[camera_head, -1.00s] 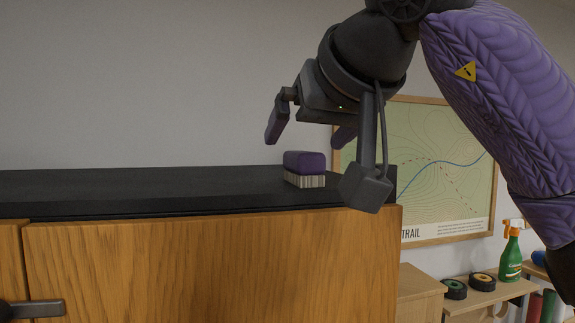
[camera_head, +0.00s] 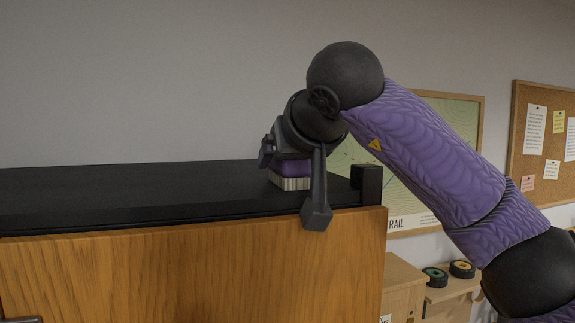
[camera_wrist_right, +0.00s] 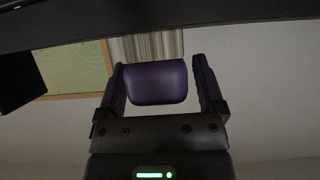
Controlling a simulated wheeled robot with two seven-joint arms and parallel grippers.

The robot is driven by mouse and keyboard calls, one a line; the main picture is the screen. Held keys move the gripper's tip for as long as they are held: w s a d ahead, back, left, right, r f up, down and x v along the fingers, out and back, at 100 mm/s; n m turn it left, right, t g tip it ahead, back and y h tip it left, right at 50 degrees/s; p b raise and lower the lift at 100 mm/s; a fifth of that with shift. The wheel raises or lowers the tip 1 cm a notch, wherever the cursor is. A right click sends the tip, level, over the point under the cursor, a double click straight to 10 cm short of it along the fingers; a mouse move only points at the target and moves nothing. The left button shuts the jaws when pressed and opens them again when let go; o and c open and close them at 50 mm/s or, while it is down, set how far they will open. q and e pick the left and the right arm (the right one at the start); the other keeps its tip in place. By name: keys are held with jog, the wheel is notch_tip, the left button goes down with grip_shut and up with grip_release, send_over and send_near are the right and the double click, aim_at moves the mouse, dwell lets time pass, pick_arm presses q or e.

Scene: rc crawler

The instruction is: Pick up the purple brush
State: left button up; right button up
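The purple brush (camera_head: 291,183), with pale bristles facing down, stands on the black top of the wooden cabinet (camera_head: 120,185). My right gripper (camera_head: 283,163) is down over it and hides much of its purple back. In the right wrist view the purple back (camera_wrist_right: 158,83) lies between the two fingers of the gripper (camera_wrist_right: 160,80), one on each side. A narrow gap shows at the right finger; the left finger looks very close to the brush. The gripper looks open around it. My left gripper is in neither view.
A dark block (camera_head: 367,184) stands at the right end of the cabinet top, close to my right gripper. The cabinet top to the left is clear. A trail map (camera_head: 440,125) and a cork board (camera_head: 543,140) hang on the wall behind.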

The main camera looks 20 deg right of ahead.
jog(key=shift+w, duration=0.15)
jog(key=c, duration=0.5)
grip_shut()
